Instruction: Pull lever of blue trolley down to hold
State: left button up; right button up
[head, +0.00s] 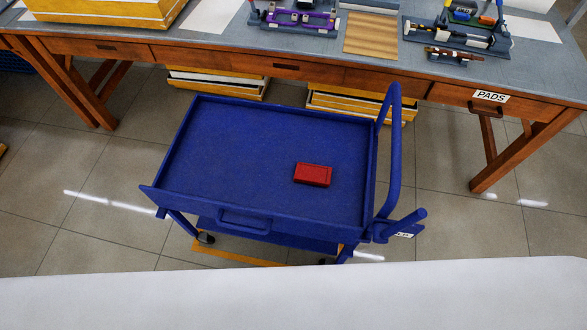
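The blue trolley (240,150) stands on the tiled floor in the middle of the head view, in front of the workbench. Its top is a shallow tray with a raised rim. A short blue lever (409,222) sticks out up and to the right at the tray's near right corner. A small white label (404,235) sits just below the lever; its text is too small to read. A tall curved blue handle (393,140) rises along the trolley's right side. Neither of my grippers is in view.
A red box (312,174) lies in the tray. A wooden workbench (180,50) with a grey top spans the back, holding fixtures and a yellow crate (110,10). More crates (215,84) are under it. Open floor (450,230) lies right of the trolley.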

aim_at(380, 232)
jog(key=k+l+z, duration=0.1)
jog(key=z, duration=0.4)
jog(key=l+z, duration=0.2)
jog(key=z, duration=0.25)
jog(key=k, duration=0.05)
